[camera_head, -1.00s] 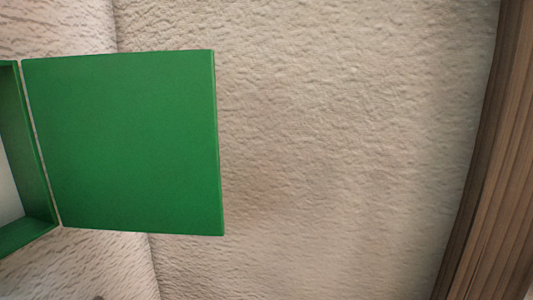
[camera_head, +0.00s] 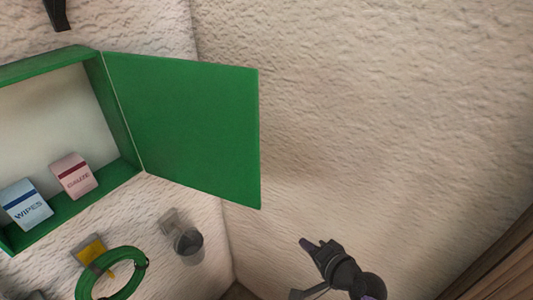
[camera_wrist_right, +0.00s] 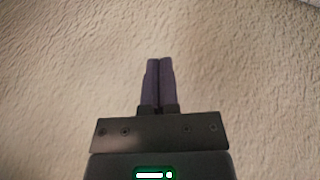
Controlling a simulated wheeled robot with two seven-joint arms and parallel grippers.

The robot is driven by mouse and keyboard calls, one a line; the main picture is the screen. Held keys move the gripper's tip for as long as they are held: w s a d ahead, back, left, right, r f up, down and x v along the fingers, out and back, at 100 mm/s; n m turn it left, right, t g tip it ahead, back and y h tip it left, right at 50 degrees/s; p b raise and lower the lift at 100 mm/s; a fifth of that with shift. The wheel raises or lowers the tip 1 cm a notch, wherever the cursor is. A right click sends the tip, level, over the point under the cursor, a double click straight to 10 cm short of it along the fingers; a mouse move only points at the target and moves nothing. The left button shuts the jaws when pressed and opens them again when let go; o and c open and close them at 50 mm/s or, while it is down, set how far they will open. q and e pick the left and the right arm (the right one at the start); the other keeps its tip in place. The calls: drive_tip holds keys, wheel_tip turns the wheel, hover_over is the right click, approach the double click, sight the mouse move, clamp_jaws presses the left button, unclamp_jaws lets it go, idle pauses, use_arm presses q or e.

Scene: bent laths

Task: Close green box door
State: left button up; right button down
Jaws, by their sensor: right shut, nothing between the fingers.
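The green box (camera_head: 122,150) is on the wall at the left of the head view, with its front open. Its green door (camera_head: 190,130) is hinged on the box's right side and stands swung wide open to the right. My right gripper (camera_head: 306,243) is below and to the right of the door, apart from it. In the right wrist view, its two fingers (camera_wrist_right: 159,62) are pressed together with nothing between them, in front of bare wall. My left gripper does not show.
Inside the box stand a blue-and-white wipes pack (camera_head: 26,204) and a pinkish gauze pack (camera_head: 73,176). Below hang a green ring (camera_head: 130,286) by a yellow-and-grey holder (camera_head: 90,250) and a dark grey wall fixture (camera_head: 188,242). Brown wood (camera_head: 500,260) edges the lower right.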

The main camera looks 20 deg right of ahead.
wheel_tip(320, 180, up, 22)
drive_tip(key=w+m+t+y+p, duration=0.2)
drive_tip(key=t+y+p, duration=0.1)
drive_tip(key=t+p, duration=0.1)
use_arm(q)
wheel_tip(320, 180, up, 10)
drive_tip(key=p, duration=0.3)
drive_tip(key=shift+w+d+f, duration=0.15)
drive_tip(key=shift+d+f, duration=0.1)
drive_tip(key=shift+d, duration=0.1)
use_arm(e)
drive_tip(key=w+a, duration=0.6)
drive_tip(key=a, duration=0.1)
drive_tip(key=shift+w+a, duration=0.15)
drive_tip(key=shift+w, duration=0.15)
drive_tip(key=shift+f, duration=0.1)
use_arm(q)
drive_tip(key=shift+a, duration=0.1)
use_arm(e)
drive_tip(key=shift+s, duration=0.15)
